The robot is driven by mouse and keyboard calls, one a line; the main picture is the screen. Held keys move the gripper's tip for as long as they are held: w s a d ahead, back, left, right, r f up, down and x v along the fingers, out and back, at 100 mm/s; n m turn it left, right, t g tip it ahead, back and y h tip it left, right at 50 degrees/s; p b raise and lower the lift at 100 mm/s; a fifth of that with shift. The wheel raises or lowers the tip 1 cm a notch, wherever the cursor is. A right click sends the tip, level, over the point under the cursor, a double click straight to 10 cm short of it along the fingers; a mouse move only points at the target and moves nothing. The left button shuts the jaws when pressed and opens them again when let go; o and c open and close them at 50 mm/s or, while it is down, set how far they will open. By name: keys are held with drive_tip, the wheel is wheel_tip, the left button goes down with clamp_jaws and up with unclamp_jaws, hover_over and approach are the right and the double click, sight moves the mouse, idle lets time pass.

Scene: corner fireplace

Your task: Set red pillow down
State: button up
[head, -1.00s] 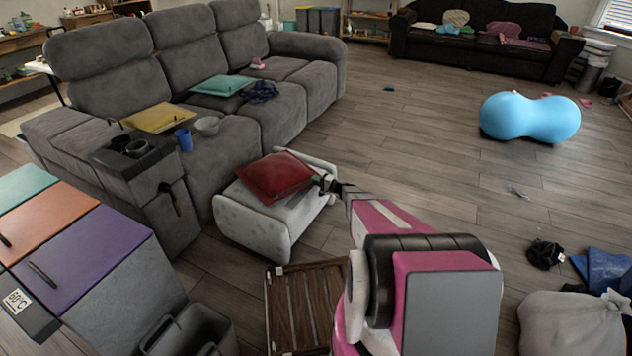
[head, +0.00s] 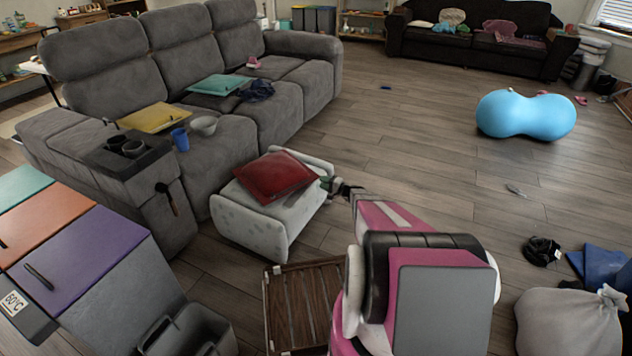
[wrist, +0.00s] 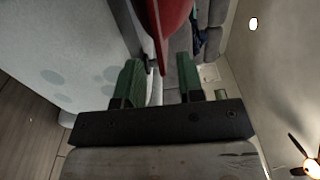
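The red pillow (head: 275,177) lies on top of the pale grey ottoman (head: 250,222), tilted a little, with its right corner toward my gripper (head: 329,184). In the wrist view the red pillow (wrist: 170,22) hangs in from the top, its narrow edge reaching between the fingers. My gripper (wrist: 158,70) has its green fingers apart, with gaps beside the pillow edge. It does not look clamped. The ottoman's spotted side (wrist: 75,65) fills the left of the wrist view.
A wooden slatted crate (head: 305,305) is in front. A blue peanut ball (head: 525,114) and a grey sack (head: 570,320) are at right.

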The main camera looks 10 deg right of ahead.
drive_tip(key=v, duration=0.6)
drive_tip(key=s+a+r+n+g+h, duration=0.3)
drive_tip(key=s+a+r+n+g, duration=0.2)
drive_tip(key=s+a+r+g, duration=0.7)
drive_tip(key=s+r+n+h, duration=0.1)
drive_tip(key=s+r+h, duration=0.4)
drive_tip(key=s, duration=0.5)
drive_tip(key=s+r+n+h, duration=0.1)
drive_tip(key=s+r+h, duration=0.5)
drive_tip(key=s, duration=0.5)
drive_tip(key=shift+d+r+n+t, duration=0.2)
drive_tip(key=shift+n+t, duration=0.1)
drive_tip(key=shift+n, duration=0.1)
